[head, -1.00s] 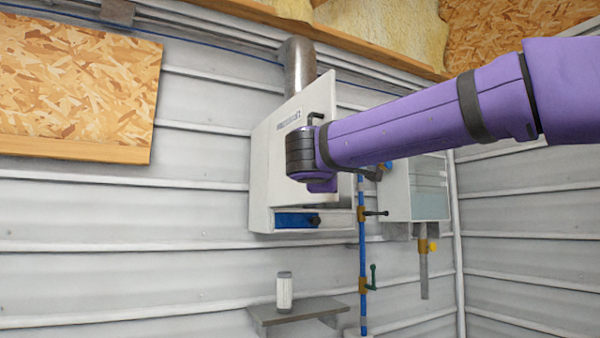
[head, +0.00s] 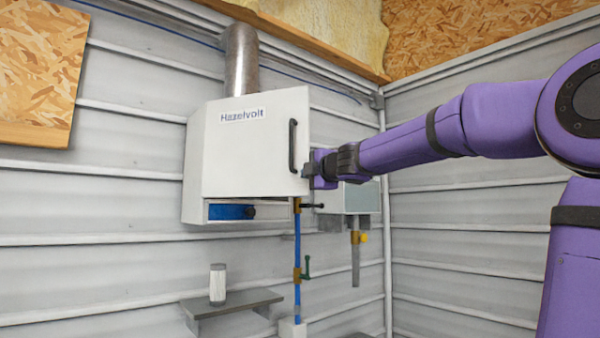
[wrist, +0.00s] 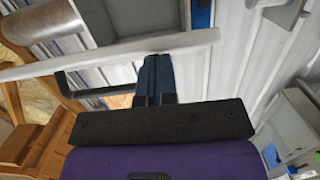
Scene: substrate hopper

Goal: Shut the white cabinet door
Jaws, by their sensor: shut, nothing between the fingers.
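The white cabinet door (head: 250,150), with a "Hazelvolt" label at its top, is on the wall cabinet (head: 193,165). It stands ajar, with its right, free edge out from the cabinet. A black bar handle (head: 292,146) is near that edge. My gripper (head: 307,172) is shut and empty at the free edge, just right of the handle's lower end. In the wrist view the door (wrist: 100,57) shows nearly edge-on across the fingertips (wrist: 154,62), with the handle (wrist: 92,92) beside them. I cannot tell whether the fingers touch the door.
A metal pipe (head: 241,60) rises from the cabinet top. A blue pipe with valves (head: 297,245) runs below its right side, and a grey box (head: 350,198) is further right. A shelf (head: 232,303) holds a white cylinder (head: 217,284). The right wall is mostly clear.

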